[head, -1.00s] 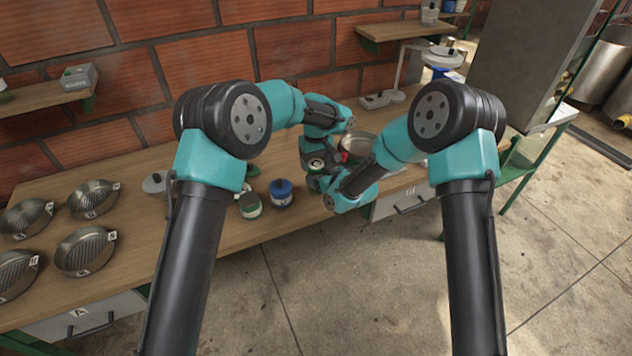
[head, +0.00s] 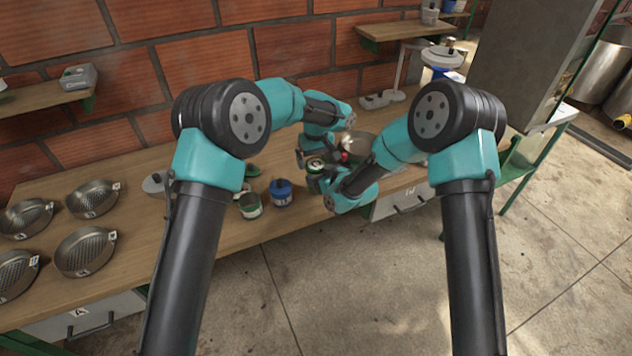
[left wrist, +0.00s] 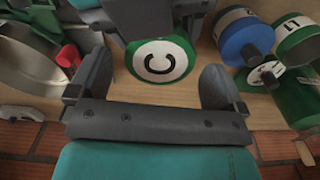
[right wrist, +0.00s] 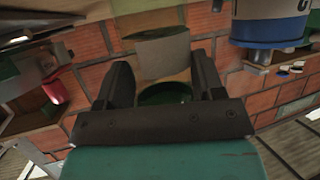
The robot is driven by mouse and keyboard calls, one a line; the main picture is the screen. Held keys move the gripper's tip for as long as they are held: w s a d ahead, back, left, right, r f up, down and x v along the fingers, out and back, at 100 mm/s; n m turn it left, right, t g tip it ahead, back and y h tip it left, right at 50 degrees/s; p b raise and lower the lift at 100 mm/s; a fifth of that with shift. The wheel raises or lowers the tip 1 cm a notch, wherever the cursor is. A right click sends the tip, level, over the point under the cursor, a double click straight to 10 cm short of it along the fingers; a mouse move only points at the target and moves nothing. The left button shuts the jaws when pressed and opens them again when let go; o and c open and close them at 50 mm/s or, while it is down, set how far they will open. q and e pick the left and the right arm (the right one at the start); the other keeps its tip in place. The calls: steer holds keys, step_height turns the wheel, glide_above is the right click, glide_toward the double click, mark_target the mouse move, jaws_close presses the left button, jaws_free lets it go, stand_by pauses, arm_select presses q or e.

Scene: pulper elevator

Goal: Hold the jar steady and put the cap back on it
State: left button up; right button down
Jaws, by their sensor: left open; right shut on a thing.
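A green cap with a white disc marked C (left wrist: 160,62) lies face-on in the left wrist view; it also shows in the head view (head: 315,165). My left gripper (left wrist: 157,68) is open, one finger on either side of the cap and apart from it. My right gripper (right wrist: 160,66) is shut on the jar, whose pale body (right wrist: 155,48) shows between the fingers. In the left wrist view my right gripper reaches in at the top beside the cap. The jar's mouth is hidden, so I cannot tell whether the cap is seated.
A blue-capped jar (head: 281,193) and a green jar (head: 250,206) stand left of the grippers on the bench. A metal pan (head: 360,147) is close behind my right arm. Several sieves (head: 84,252) fill the bench's left end. The brick wall is close behind.

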arm_select(q)
steer(key=shift+r, duration=1.85)
steer(key=shift+c, duration=0.4)
step_height(320, 180, up, 3)
steer(key=n, duration=0.5)
steer(key=shift+f, duration=0.1)
steer(key=shift+f, duration=3.95)
steer(key=shift+c, duration=0.2)
